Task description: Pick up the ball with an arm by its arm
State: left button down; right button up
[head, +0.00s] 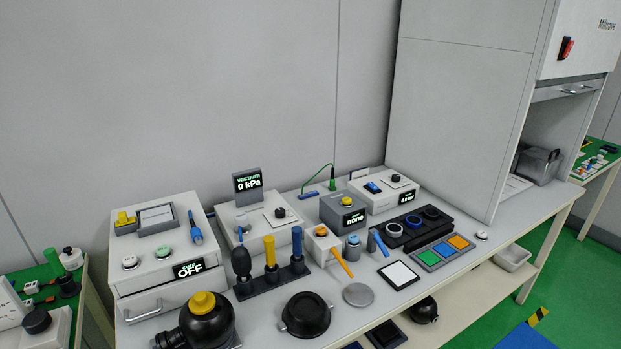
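A glossy black ball (212,328) with a yellow cap on top stands at the front left of the white bench, cut off by the bottom edge of the head view. A short ribbed black arm (168,339) sticks out from its lower left side. Another dark ball-shaped thing (422,310) sits lower down, on the shelf under the bench; I cannot make out its details. Neither of my grippers shows in the head view.
A white drawer box (155,255) reading OFF stands behind the ball. A black bowl-like piece (306,315) lies to its right, and a rack (272,282) with upright handles behind. A grey disc (358,294) and a white pad (398,275) lie further right. A tall cabinet (460,110) closes the back right.

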aim_at(210, 331)
jog(key=i+l+u, duration=0.15)
jog(key=u, duration=0.2)
jog(key=i+l+u, duration=0.1)
jog(key=u, duration=0.3)
jog(key=l+u, duration=0.35)
jog(key=i, duration=0.05)
